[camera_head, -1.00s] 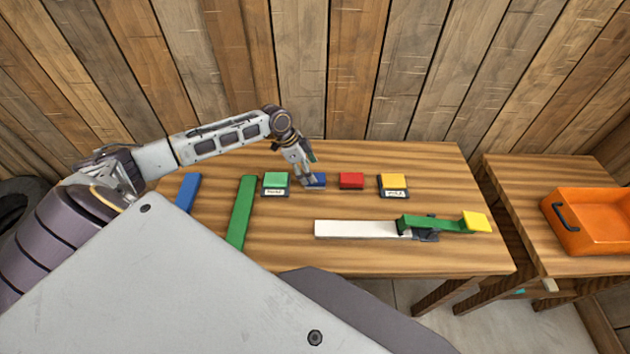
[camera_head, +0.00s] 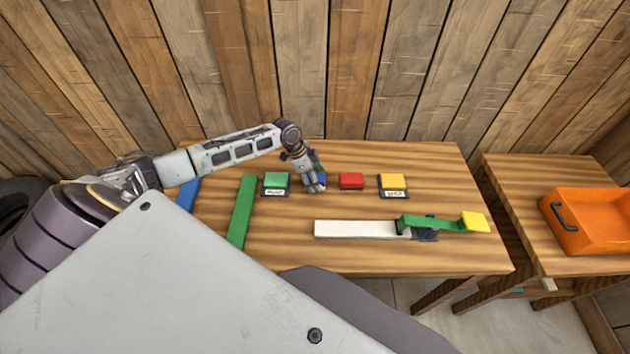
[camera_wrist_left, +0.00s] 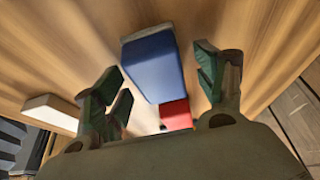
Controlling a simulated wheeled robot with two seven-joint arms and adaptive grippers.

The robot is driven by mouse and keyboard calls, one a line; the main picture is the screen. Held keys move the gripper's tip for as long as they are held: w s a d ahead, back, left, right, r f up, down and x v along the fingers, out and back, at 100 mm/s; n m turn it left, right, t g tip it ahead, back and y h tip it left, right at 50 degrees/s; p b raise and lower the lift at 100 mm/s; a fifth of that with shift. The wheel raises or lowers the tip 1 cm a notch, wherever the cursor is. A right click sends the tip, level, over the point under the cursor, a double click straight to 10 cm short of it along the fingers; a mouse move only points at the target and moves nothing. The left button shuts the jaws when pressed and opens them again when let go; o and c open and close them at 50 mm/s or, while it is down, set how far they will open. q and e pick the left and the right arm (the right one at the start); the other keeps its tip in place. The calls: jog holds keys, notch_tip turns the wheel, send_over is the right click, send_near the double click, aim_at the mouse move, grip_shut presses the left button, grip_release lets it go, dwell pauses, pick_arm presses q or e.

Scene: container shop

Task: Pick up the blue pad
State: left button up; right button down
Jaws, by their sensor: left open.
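The blue pad (camera_wrist_left: 155,66) shows in the left wrist view between and just beyond the two fingers of my left gripper (camera_wrist_left: 160,85). The fingers are spread apart and neither visibly touches it. In the head view my left gripper (camera_head: 316,188) is over the blue pad (camera_head: 321,182), hiding most of it. The pad lies in the row between a green pad (camera_head: 276,179) and a red pad (camera_head: 351,180). My right gripper is not seen.
A yellow pad (camera_head: 392,180) ends the row. A long green bar (camera_head: 241,212), a blue bar (camera_head: 188,193) and a white bar (camera_head: 350,229) lie on the table. A green piece with a yellow end (camera_head: 474,221) adjoins the white bar. An orange crate (camera_head: 590,233) stands on the right table.

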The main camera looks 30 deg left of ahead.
pick_arm(q)
jog(key=c, duration=0.9)
jog(key=shift+c, duration=1.1)
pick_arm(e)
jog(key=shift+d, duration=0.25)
pick_arm(q)
jog(key=shift+r, duration=0.15)
notch_tip(320, 180, up, 8)
jog(key=shift+b, duration=0.3)
jog(key=shift+r, duration=0.85)
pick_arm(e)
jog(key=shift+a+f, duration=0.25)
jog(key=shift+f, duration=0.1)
